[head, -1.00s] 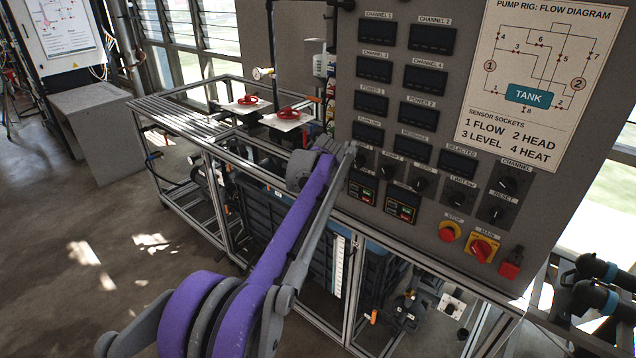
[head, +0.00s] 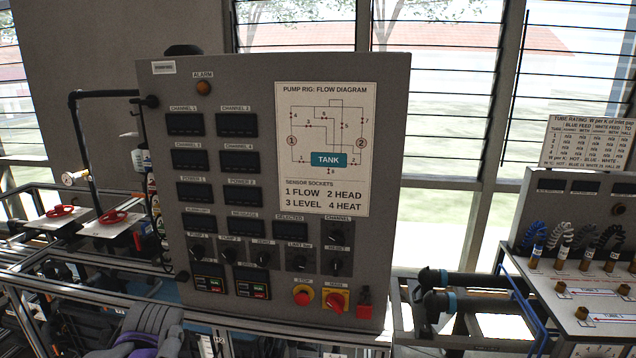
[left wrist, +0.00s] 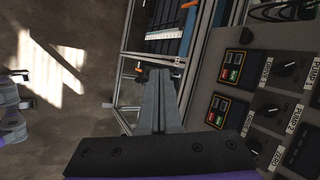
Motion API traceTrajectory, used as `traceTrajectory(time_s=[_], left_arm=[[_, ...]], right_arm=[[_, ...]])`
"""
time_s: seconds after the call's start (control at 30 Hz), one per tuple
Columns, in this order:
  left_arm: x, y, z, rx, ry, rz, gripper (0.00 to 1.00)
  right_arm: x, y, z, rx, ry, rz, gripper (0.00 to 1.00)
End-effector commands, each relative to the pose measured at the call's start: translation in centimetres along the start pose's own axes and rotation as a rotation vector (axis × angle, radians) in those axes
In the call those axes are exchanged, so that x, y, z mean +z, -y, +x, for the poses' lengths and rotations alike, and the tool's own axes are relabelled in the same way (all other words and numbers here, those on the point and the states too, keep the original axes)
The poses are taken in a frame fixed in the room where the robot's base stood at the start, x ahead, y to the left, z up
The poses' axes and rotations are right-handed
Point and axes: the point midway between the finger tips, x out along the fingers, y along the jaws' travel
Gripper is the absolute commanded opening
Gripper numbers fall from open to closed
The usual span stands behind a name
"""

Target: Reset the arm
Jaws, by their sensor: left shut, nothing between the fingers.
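My left arm (head: 150,330), grey and purple, shows at the bottom left of the head view, low in front of the pump rig's frame. Its fingertips cannot be made out there. In the left wrist view my left gripper (left wrist: 160,78) is shut and empty, its grey fingers together beside the edge of the grey control panel (left wrist: 215,75). The same control panel (head: 370,255) stands upright in the middle of the head view, with displays, knobs and a flow diagram (head: 325,150).
Red valve handwheels (head: 60,211) sit on the rig at the left. A red stop button (head: 303,297) and main switch (head: 335,303) stick out of the panel. Dark pipes (head: 440,300) and a bench with hoses (head: 575,290) stand at the right. Bare floor (left wrist: 45,120) shows at the left in the wrist view.

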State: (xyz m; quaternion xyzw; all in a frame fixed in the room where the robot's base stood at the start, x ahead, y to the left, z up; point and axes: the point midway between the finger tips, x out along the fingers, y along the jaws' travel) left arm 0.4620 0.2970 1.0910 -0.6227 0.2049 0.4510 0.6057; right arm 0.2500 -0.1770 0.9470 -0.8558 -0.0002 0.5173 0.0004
Motion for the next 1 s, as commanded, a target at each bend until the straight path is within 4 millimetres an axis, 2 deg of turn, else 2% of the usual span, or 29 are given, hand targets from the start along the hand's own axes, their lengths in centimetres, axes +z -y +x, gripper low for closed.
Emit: traceTrajectory(time_s=[0.03,0.2,0.3,0.43,0.5,0.6,1.0], left_arm=[[-1.1,-3.1,-0.8,0.015,-0.031,-0.14,0.0],[-3.9,-13.1,-2.4,0.103,-0.11,-0.649,0.0],[-5.1,-18.6,-2.8,0.168,-0.134,-0.914,0.0],[-6.1,-23.9,-2.8,0.243,-0.144,-1.174,0.0],[-6.4,-25.8,-2.8,0.271,-0.143,-1.264,0.0],[-6.7,-27.2,-2.8,0.295,-0.14,-1.337,0.0],[-6.7,-27.3,-2.7,0.298,-0.139,-1.347,0.0]], right_arm=[[0.0,0.0,0.0,0.0,0.0,0.0,0.24],[0.0,0.0,0.0,0.0,0.0,0.0,0.24],[0.0,0.0,0.0,0.0,0.0,0.0,0.24],[0.0,0.0,0.0,0.0,0.0,0.0,0.24],[0.0,0.0,0.0,0.0,0.0,0.0,0.24],[0.0,0.0,0.0,0.0,0.0,0.0,0.24],[0.0,0.0,0.0,0.0,0.0,0.0,0.24]])
